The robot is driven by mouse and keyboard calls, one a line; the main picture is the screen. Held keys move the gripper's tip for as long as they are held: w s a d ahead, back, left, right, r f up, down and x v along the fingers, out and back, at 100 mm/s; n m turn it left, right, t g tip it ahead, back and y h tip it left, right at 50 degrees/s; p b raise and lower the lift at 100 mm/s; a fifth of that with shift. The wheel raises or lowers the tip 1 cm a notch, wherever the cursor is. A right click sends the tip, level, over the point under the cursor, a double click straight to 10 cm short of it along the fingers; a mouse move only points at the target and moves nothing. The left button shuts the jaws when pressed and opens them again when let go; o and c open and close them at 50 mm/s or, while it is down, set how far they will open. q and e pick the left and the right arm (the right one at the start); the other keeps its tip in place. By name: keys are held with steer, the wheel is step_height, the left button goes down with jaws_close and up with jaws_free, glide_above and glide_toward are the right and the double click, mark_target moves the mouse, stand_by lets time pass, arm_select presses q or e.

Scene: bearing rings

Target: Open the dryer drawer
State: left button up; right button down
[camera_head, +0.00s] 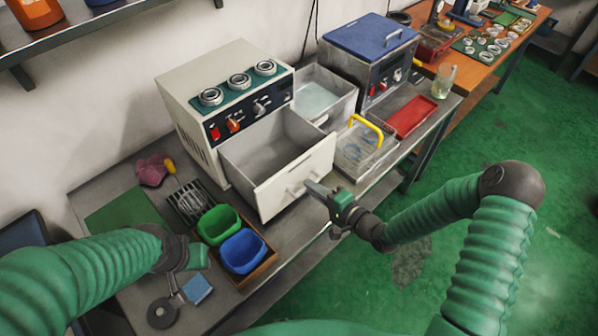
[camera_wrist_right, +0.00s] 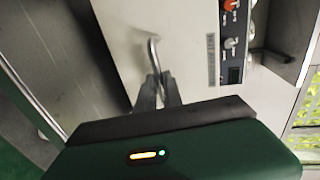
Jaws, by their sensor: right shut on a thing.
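The dryer (camera_head: 223,88) is a cream box on the bench with dark control panel and several metal rings on top. Its drawer (camera_head: 266,140) is pulled out toward me, and its grey inside looks empty. My right gripper (camera_head: 318,190) is at the drawer's front face, shut on the drawer handle (camera_head: 300,188). The right wrist view shows the fingers (camera_wrist_right: 158,92) closed around the curved metal handle (camera_wrist_right: 153,52). My left gripper (camera_head: 178,290) is low over the bench's left front; its fingers are too unclear to judge.
A green bin (camera_head: 218,222) and a blue bin (camera_head: 243,250) stand in a wooden tray left of the drawer. A wire basket with a yellow handle (camera_head: 366,124) and a red tray (camera_head: 407,116) lie to the right. A blue-lidded machine (camera_head: 370,38) stands behind.

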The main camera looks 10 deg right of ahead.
steer(key=shift+s+d+f, duration=0.2)
steer(key=shift+s+d, duration=0.4)
steer(key=shift+s, duration=0.3)
steer(key=c, duration=1.5)
jaws_free()
steer(key=shift+w, duration=0.1)
steer(key=shift+r, duration=0.1)
steer(key=v, duration=1.6)
steer(key=shift+s+d, duration=0.25)
steer(key=shift+s, duration=0.05)
